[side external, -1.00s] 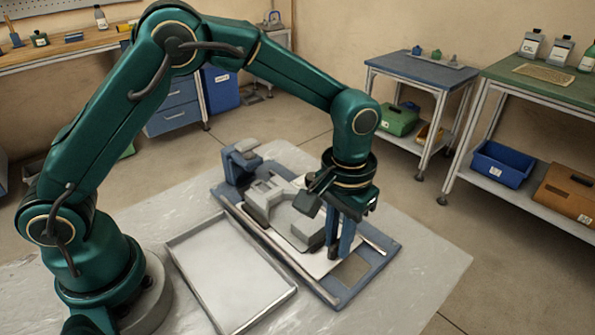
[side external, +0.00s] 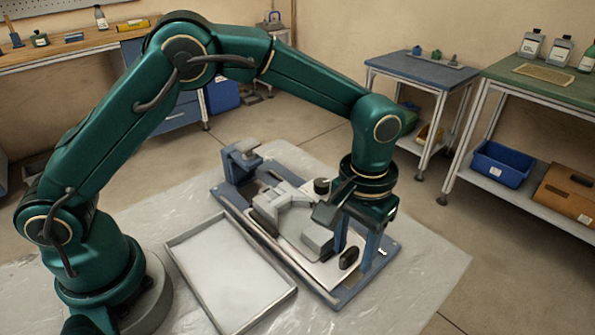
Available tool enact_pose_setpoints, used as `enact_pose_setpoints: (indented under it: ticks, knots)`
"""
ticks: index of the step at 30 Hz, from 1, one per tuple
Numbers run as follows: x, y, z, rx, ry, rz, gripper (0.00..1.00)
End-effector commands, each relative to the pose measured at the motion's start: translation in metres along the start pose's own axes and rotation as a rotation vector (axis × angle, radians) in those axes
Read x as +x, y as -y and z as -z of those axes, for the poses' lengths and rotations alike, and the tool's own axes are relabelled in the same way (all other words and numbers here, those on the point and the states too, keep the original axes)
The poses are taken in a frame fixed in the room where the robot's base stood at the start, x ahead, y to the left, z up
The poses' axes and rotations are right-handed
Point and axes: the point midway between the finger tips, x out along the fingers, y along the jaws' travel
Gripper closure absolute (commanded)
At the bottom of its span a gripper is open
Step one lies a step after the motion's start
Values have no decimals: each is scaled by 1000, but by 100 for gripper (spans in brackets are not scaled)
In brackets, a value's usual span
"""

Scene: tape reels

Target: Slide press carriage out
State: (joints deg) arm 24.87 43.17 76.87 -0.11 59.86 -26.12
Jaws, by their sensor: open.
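The press stands on a blue base frame (side external: 226,192) with rails, lying on the pale work surface. Its carriage is a light plate (side external: 325,270) with a grey block (side external: 317,237) and a grey forked part (side external: 285,196) on it. A black handle (side external: 349,258) stands at the plate's lower-right end. My gripper (side external: 355,256) points down over that end. Its two blue fingers are spread apart, with the handle showing between them; I cannot tell whether they touch it. The plate covers the lower-right part of the base, and part of the base is uncovered at the upper left.
A shallow grey-rimmed tray (side external: 168,246) lies left of the press, with nothing visible in it. A blue clamp-like block (side external: 241,158) stands at the base's far-left end. The work surface (side external: 420,270) is clear to the right. Side tables stand farther back.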

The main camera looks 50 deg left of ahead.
Motion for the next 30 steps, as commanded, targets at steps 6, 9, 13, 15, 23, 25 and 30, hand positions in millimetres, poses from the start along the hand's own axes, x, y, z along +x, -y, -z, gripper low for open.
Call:
enact_pose_setpoints:
  ticks: [6, 9, 13, 15, 23, 25, 30]
  knots:
    - [-30, -1, 1, 0, -8, -4, 50]
    - [-41, -1, 1, 0, -7, -4, 50]
    - [-48, -1, 1, 0, -6, -4, 50]
    - [-49, -1, 0, 0, -4, -3, 50]
    - [-51, 2, 3, -10, -10, -6, 50]
    - [-62, 5, 8, -24, -39, -20, 50]
    - [-109, 30, 10, -90, -134, -59, 50]
